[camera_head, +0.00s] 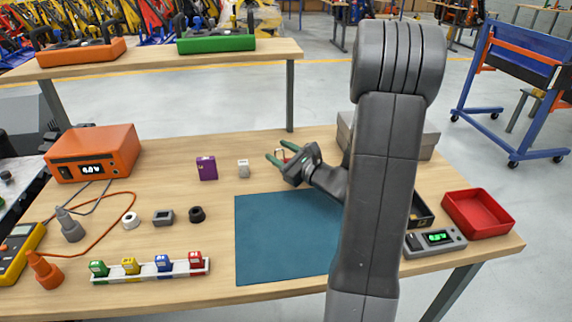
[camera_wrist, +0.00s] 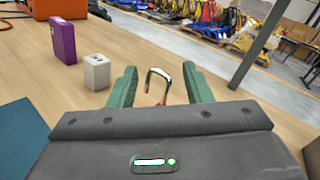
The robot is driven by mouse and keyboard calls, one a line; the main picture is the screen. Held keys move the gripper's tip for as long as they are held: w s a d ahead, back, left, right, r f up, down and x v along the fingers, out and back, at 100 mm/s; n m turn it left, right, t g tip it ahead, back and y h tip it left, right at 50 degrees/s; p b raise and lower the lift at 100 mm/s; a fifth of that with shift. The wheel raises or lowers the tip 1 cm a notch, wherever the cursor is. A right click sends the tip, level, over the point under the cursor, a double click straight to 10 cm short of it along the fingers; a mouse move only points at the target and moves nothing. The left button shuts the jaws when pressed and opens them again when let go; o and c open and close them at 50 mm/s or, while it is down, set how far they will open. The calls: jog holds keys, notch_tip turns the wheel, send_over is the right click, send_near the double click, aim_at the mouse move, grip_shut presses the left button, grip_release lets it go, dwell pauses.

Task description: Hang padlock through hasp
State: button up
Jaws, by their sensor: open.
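My gripper (camera_head: 280,156) is over the far middle of the table with its green fingers open. In the wrist view, a metal loop like a padlock's shackle (camera_wrist: 159,74) stands upright between the fingers (camera_wrist: 159,80), with gaps visible on both sides. A reddish part shows at its foot; the rest is hidden behind my gripper's body. I cannot make out a hasp for certain.
A white block (camera_head: 243,168) and purple box (camera_head: 207,168) stand left of my gripper. A blue mat (camera_head: 280,240) lies in front. A white rack (camera_head: 150,274) holds several coloured blocks. A red tray (camera_head: 478,213) and grey meter (camera_head: 435,241) sit right. A raised shelf (camera_head: 180,62) stands behind.

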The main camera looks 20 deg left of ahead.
jog(key=shift+x, duration=0.95)
jog(key=shift+c, duration=0.3)
grip_shut()
jog(key=shift+r, duration=0.1)
